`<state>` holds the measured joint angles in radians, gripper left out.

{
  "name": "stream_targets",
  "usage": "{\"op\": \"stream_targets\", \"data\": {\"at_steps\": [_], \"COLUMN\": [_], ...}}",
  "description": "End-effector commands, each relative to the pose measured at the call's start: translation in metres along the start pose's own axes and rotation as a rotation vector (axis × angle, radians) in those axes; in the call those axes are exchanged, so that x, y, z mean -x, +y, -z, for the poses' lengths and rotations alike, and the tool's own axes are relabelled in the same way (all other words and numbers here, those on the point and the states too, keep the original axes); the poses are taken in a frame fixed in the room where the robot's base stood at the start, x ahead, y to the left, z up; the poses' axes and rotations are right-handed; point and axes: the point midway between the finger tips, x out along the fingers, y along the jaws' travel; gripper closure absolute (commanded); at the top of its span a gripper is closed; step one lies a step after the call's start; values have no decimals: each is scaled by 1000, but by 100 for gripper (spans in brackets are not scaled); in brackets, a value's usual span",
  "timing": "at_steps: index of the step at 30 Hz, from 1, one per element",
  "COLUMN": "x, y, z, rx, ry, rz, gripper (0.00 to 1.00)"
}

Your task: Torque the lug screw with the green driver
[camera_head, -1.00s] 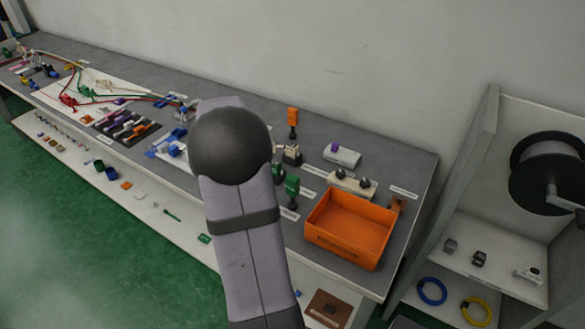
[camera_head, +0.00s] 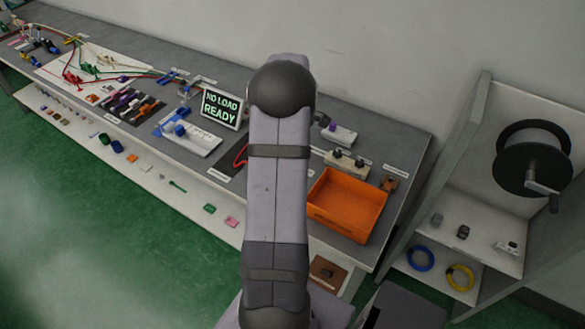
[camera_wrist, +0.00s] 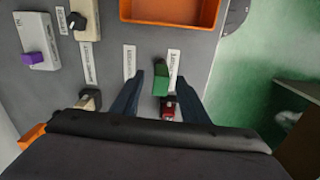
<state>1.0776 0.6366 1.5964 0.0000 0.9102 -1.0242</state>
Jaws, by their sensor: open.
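In the wrist view the green driver (camera_wrist: 160,80) shows as a green handle between the two dark fingers of my gripper (camera_wrist: 159,76). The fingers are open on either side of it; I cannot tell whether either touches it. A small red and dark part (camera_wrist: 168,107) shows just below the handle in the picture, and I cannot tell what it is. In the head view my arm hides the green driver and my gripper. I cannot make out the lug screw for certain in either view.
An orange bin (camera_head: 346,204) stands at the bench's right end; it also shows in the wrist view (camera_wrist: 172,12). A block with black knobs (camera_head: 346,163) and a white box with a purple part (camera_head: 339,135) lie behind it. A display (camera_head: 222,107) reads "NO LOAD READY".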

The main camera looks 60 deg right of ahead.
Motion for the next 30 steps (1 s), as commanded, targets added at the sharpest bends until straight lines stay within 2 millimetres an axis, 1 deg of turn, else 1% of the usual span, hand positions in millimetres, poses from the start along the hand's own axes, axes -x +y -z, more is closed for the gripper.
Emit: {"op": "stream_targets", "data": {"at_steps": [10, 18, 21, 24, 30], "x": [-13, -45, -54, -58, -59], "y": [-1, -2, -2, -2, -1], "z": [1, 2, 2, 2, 2], "rx": [0, 0, 0, 0, 0], "ry": [-1, -1, -1, 1, 1], "rz": [2, 2, 1, -1, -2], "gripper": [59, 59, 59, 59, 59]}}
